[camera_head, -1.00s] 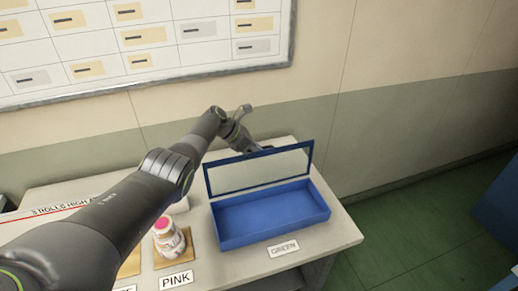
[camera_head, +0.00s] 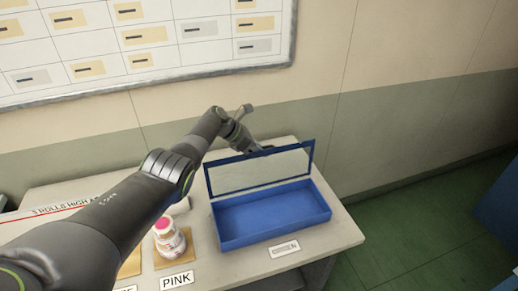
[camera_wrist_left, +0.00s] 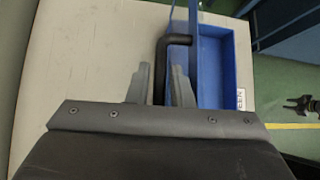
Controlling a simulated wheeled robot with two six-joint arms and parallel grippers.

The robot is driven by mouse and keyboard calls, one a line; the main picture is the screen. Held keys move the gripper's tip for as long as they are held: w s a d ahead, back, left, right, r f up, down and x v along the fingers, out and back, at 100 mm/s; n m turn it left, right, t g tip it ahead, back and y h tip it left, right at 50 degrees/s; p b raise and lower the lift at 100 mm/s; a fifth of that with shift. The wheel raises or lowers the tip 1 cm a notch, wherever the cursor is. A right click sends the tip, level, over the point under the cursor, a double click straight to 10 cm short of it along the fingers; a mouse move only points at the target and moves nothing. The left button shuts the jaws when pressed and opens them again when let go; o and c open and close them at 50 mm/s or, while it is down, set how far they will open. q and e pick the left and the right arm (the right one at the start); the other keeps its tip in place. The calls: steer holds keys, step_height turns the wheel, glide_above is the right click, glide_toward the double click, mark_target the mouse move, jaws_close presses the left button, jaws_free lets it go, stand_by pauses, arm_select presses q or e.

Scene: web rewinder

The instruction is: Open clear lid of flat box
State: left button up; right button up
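The flat blue box (camera_head: 270,215) sits at the right end of the table. Its clear lid (camera_head: 258,170) has a dark blue frame and stands raised along the box's back edge, so the inside shows empty. My left gripper (camera_head: 262,151) is behind the lid's top edge, its fingers partly hidden there. In the left wrist view, its two grey fingers (camera_wrist_left: 161,86) are apart, with a bent black handle (camera_wrist_left: 176,40) between or just below them; contact cannot be told. A small dark claw shape (camera_wrist_left: 303,104), seemingly my right gripper, shows far right, too small to read.
A pink-topped jar (camera_head: 168,238) stands on a tan pad left of the box, behind the PINK label (camera_head: 177,281). A label (camera_head: 284,249) lies in front of the box. The wall with a whiteboard (camera_head: 140,45) is behind the table.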

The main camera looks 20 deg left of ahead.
arm_select(q)
steer(key=shift+r, duration=0.1)
steer(key=shift+a+r, duration=0.15)
steer(key=shift+a, duration=0.05)
steer(key=p+v, duration=0.2)
steer(key=v, duration=0.3)
steer(key=shift+s+a+r, duration=0.1)
steer(key=shift+s+a, duration=0.1)
steer(key=b+v, duration=0.1)
steer(key=v, duration=1)
steer(key=shift+s+a, duration=0.1)
